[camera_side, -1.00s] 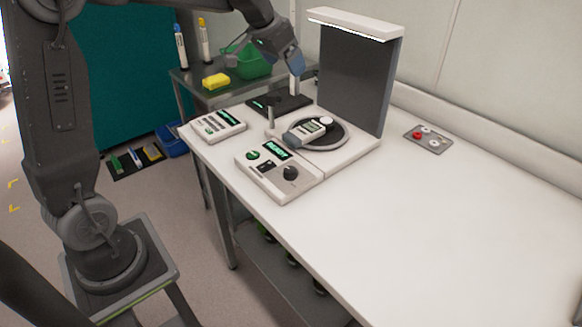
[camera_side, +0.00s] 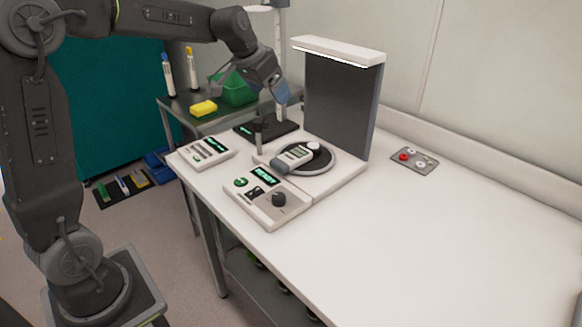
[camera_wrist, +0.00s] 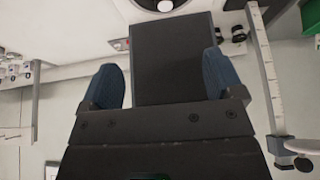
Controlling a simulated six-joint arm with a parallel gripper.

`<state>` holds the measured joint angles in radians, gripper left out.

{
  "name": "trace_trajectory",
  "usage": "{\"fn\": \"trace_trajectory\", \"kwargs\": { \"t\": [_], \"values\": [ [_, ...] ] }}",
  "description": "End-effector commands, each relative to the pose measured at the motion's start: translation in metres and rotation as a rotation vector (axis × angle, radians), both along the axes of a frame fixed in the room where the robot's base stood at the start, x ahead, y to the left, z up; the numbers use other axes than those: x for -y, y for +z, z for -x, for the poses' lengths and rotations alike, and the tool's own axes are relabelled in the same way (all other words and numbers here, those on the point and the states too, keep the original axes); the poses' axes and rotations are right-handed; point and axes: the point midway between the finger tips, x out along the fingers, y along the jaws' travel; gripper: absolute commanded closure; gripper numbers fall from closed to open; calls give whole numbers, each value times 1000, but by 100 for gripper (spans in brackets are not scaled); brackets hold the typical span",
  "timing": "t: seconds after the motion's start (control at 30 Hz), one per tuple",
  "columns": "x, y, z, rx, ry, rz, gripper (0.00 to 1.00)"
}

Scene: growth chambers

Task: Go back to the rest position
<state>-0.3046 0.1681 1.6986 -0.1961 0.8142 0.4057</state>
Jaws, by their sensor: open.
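My gripper (camera_side: 281,104) hangs above the back of the bench, left of the upright dark panel. Its jaws are apart, with nothing seen between them. In the wrist view my gripper (camera_wrist: 163,82) shows two blue fingers well apart, with the dark panel (camera_wrist: 172,60) behind them.
A control box (camera_side: 268,200) with a knob stands at the bench's front edge. A keypad device (camera_side: 208,151) is to its left. The tall panel (camera_side: 341,105) with a white top stands close right of my gripper. A side table holds a green bin (camera_side: 238,90) and yellow sponge (camera_side: 203,108).

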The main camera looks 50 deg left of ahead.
Motion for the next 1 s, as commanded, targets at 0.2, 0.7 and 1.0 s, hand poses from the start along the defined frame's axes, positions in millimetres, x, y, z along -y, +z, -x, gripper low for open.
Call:
{"fn": "trace_trajectory", "kwargs": {
  "t": [0.2, 0.7, 1.0],
  "values": [
    [50, 20, 69, 2, -11, -1, 13],
    [120, -19, 256, 3, -5, -1, 13],
    [121, -24, 254, -45, 120, 56, 36]
  ]
}}
